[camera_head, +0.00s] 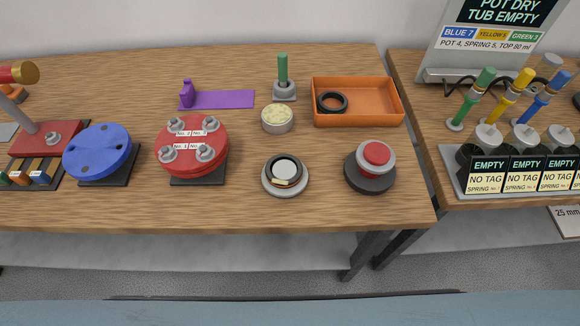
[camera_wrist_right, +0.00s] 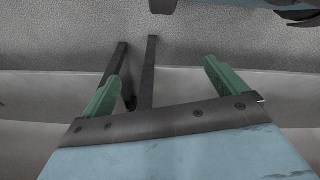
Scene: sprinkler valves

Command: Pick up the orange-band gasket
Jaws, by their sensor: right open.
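A black ring gasket (camera_head: 285,159) lies on a round pale dish (camera_head: 285,192) at the front of the wooden table; a small tan-orange mark shows on its near side. Another black ring (camera_head: 332,102) lies in the left part of an orange tray (camera_head: 359,117); I see no band on it. I cannot tell for sure which one is the orange-band gasket. My right gripper (camera_wrist_right: 162,70) shows in the right wrist view with its two green fingers wide apart and nothing between them, away from both rings. My left gripper is out of view.
A red-topped black knob (camera_head: 376,154) stands right of the dish, and a cream-filled cup (camera_head: 277,119) behind it. A red flange (camera_head: 192,150) and a blue disc (camera_head: 98,150) stand to the left. A gap separates the table (camera_head: 330,215) from the right bench.

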